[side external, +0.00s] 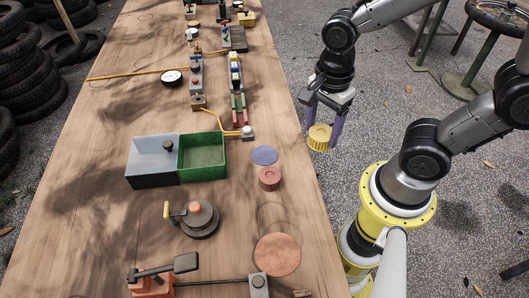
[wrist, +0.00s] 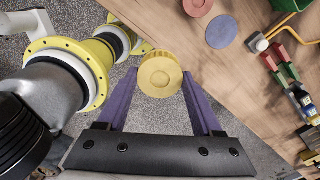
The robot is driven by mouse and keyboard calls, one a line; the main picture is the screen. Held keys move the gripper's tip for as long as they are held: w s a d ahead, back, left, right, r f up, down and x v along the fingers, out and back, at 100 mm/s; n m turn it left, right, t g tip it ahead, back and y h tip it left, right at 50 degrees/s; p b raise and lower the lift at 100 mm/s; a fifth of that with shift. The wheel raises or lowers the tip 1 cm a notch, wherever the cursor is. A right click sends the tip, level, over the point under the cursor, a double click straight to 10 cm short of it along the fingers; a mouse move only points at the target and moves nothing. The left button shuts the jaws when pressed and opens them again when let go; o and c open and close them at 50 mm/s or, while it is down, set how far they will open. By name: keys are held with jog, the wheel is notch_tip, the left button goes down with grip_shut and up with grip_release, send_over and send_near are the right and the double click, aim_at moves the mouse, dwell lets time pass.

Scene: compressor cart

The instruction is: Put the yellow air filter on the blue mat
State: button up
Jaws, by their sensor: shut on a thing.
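The yellow air filter (side external: 319,137) is a ribbed round piece held between the purple fingers of my gripper (side external: 322,125). In the side external view it hangs off the right edge of the table, over the gravel. In the wrist view the filter (wrist: 160,75) sits between the two fingertips (wrist: 158,82). The blue mat (side external: 264,156) is a small flat disc on the table near its right edge, left of my gripper and bare. It also shows at the top of the wrist view (wrist: 219,34).
A reddish round piece (side external: 269,177) stands just in front of the blue mat. Bare wood lies toward the table's right edge.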

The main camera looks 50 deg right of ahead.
jog(key=w+f, duration=0.2)
jog(key=w, duration=0.2)
jog(key=w+a+f, duration=0.1)
jog(key=w+f, duration=0.2)
jog(key=w, duration=0.1)
jog(key=w+f, duration=0.3)
jog(key=w, duration=0.1)
jog(key=shift+w+a+f, duration=0.15)
jog(key=shift+w+a, duration=0.15)
jog(key=shift+w, duration=0.05)
jog(key=shift+w+a+f, duration=0.1)
jog(key=shift+w+f, duration=0.45)
jog(key=shift+f, duration=0.1)
jog(key=shift+w+f, duration=0.1)
jog(key=shift+f, duration=1.5)
jog(key=shift+f, duration=0.15)
jog(key=o, duration=1.5)
